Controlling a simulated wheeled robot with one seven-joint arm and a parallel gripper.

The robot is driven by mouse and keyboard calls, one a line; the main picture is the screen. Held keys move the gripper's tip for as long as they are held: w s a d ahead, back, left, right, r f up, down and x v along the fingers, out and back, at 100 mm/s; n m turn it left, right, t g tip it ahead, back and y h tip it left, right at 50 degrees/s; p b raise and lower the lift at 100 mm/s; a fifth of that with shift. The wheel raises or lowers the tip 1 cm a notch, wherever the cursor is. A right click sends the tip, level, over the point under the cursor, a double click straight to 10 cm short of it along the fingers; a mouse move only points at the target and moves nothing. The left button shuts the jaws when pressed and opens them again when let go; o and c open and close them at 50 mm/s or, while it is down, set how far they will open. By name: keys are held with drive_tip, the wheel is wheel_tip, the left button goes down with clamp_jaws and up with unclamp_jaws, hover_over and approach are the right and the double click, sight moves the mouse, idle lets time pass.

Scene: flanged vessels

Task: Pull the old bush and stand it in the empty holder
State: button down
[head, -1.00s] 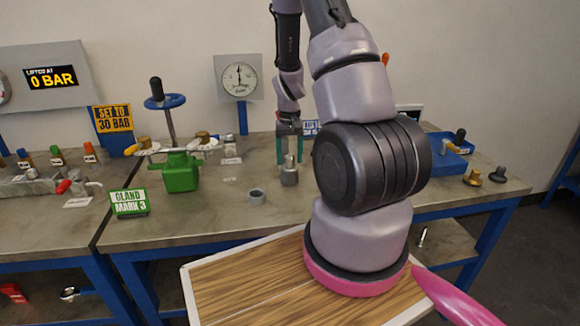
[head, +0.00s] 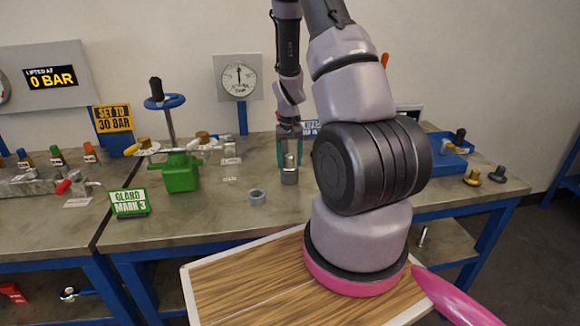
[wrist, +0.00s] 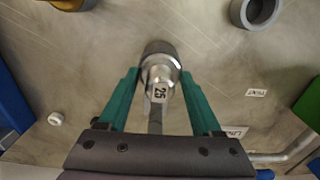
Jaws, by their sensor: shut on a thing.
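My gripper (head: 290,161) has green fingers and points down at the bench. It is shut on a silver stepped piece marked 25 (wrist: 162,80), which also shows between the fingertips in the head view (head: 290,161). That piece is upright at a wider grey cylinder (head: 289,177); whether it is still seated in it I cannot tell. I cannot tell for sure that this piece is the old bush. An empty grey ring-shaped holder (head: 256,198) stands to the left, and shows at the top right of the wrist view (wrist: 258,10). A green gland body (head: 181,173) stands further left.
A GLAND MARK 3 sign (head: 130,202) stands before the green body. A blue handwheel (head: 165,102) rises behind it. A blue tray (head: 447,145) and two knob-like parts (head: 484,176) are at the right. The bench front around the empty holder is clear.

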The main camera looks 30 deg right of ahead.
sight(289, 155)
drive_tip(key=shift+r, duration=1.85)
drive_tip(key=shift+r, duration=2)
